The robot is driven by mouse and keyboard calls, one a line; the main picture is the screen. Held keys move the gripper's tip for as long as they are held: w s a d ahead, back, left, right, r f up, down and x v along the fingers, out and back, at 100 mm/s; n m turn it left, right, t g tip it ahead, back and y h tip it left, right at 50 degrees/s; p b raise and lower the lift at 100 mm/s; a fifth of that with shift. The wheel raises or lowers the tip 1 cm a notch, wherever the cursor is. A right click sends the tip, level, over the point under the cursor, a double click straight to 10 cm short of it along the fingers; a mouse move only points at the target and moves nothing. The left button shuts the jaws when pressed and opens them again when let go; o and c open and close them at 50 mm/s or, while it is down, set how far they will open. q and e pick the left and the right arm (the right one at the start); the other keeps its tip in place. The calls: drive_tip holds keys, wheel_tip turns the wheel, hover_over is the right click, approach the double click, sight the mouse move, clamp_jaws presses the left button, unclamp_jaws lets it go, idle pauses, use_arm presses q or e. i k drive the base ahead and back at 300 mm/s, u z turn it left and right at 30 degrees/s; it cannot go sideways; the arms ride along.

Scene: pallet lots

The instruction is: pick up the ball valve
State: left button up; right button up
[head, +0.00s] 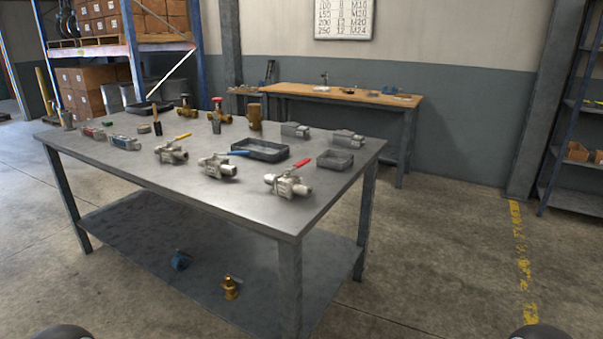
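Three silvery ball valves lie on the grey metal table (150,190) in the head view. One ball valve with a red lever (288,184) is near the table's front right corner. One with a blue lever (217,166) is left of it. One with a yellow lever (172,153) is further left and back. They lie apart from each other. Neither of my grippers can be seen; only dark rounded parts, seemingly of my arms, show at the bottom left and right edges.
Dark trays (260,150), brass valves (187,114) and grey blocks (295,130) stand behind the ball valves. A brass fitting (230,288) and a blue part (180,261) are on the lower shelf. A workbench (350,94) stands at the back wall. Floor at right is clear.

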sight(217, 167)
drive_tip(key=z, duration=0.8)
drive_tip(key=i, duration=0.15)
drive_tip(key=u, duration=2.9)
drive_tip(key=i, duration=1.45)
drive_tip(key=u, duration=0.35)
drive_tip(key=i, duration=0.5)
drive_tip(key=z, duration=2.45)
